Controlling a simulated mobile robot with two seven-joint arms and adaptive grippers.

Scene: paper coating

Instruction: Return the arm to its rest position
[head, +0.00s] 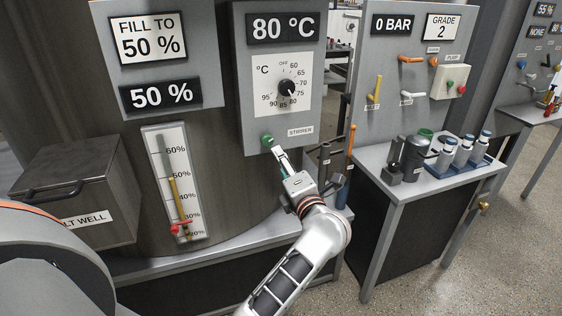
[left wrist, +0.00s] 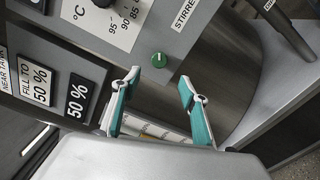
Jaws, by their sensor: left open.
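My left gripper (head: 281,158) is in front of the control panel, just below the green stirrer knob (head: 267,141). In the left wrist view its two teal-padded fingers (left wrist: 160,86) are spread apart with nothing between them. The green knob (left wrist: 159,60) shows beyond the fingertips with a visible gap. The knob's white mark points up in the wrist view. The temperature dial (head: 286,89) sits above, under a display (head: 283,27) reading 80 °C. My right gripper is in neither view.
A level gauge (head: 174,180) and a grey box (head: 75,190) are on the left.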

